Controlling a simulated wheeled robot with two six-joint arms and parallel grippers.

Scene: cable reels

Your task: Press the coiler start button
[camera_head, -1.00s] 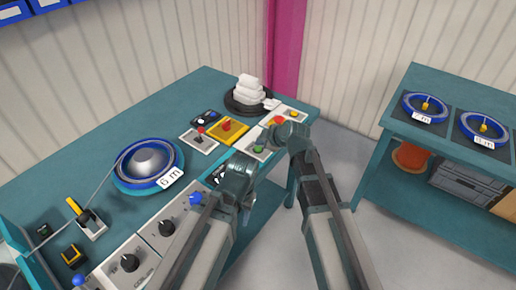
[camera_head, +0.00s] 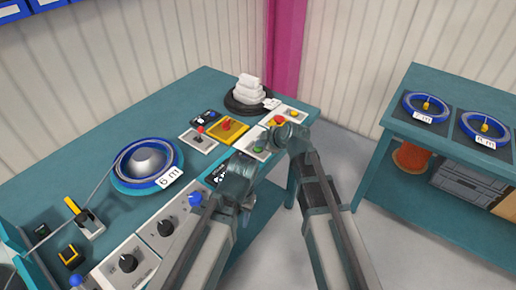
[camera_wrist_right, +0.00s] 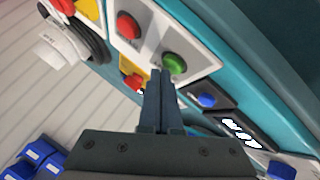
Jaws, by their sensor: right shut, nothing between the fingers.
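A green button (camera_head: 259,149) sits on a grey panel on the teal bench; it also shows in the wrist view (camera_wrist_right: 174,64). A red button (camera_wrist_right: 128,25) is on the same panel. My right gripper (camera_wrist_right: 160,74) is shut and empty, with its fingertips close beside the green button in the wrist view. In the head view my right gripper (camera_head: 258,160) is partly lost among my dark arm parts around the panel. Whether the tips touch the button cannot be told.
A yellow box with a red button (camera_head: 228,127), a lever panel (camera_head: 199,138) and a black reel with white blocks (camera_head: 247,98) stand nearby. A blue reel (camera_head: 148,162) lies on the bench's left. A second teal table (camera_head: 455,88) holds two reels at the right.

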